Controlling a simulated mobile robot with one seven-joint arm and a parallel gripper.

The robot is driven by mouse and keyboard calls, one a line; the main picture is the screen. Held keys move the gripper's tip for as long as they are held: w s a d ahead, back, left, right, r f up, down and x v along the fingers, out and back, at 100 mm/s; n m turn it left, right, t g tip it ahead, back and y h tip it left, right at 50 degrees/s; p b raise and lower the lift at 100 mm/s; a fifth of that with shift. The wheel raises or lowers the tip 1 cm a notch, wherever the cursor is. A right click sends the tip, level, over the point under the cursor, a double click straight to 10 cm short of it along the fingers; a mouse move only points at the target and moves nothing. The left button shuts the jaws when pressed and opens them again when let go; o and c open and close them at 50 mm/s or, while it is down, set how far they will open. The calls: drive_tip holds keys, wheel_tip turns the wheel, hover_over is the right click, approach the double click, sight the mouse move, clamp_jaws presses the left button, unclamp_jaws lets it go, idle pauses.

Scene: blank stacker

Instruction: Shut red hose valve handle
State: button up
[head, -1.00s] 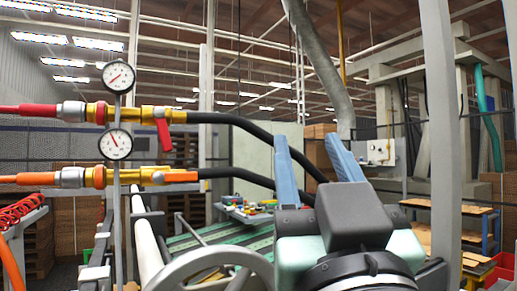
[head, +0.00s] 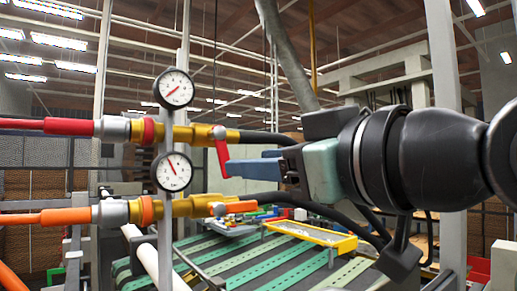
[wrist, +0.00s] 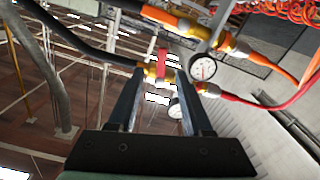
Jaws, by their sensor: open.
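The red valve handle (head: 221,152) hangs down, crosswise to its line, from the upper brass valve (head: 190,133). It also shows in the wrist view (wrist: 162,62), between and just beyond the fingertips. My gripper (head: 236,166) is open, its blue fingers pointing left at the handle from the right. In the wrist view, the two fingers of my gripper (wrist: 160,78) stand apart with the brass valve body between their tips. I cannot tell whether a finger touches the handle. The red hose (head: 50,126) enters the upper valve from the left.
A lower line has an orange hose (head: 50,217) and an orange handle (head: 218,208) lying along it. Two round gauges, upper (head: 174,89) and lower (head: 173,171), stand left of the handle. Black hoses run behind my gripper. A green-striped conveyor (head: 245,262) lies below.

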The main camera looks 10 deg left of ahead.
sight(226, 160)
drive_tip(key=p+x, duration=0.2)
drive_tip(key=x, duration=0.4)
drive_tip(key=shift+w+a+r, duration=0.1)
drive_tip(key=shift+w+a, duration=0.05)
drive_tip(key=shift+a, duration=0.25)
drive_tip(key=shift+w+a+p, duration=0.45)
drive_tip(key=shift+w, duration=0.05)
clamp_jaws()
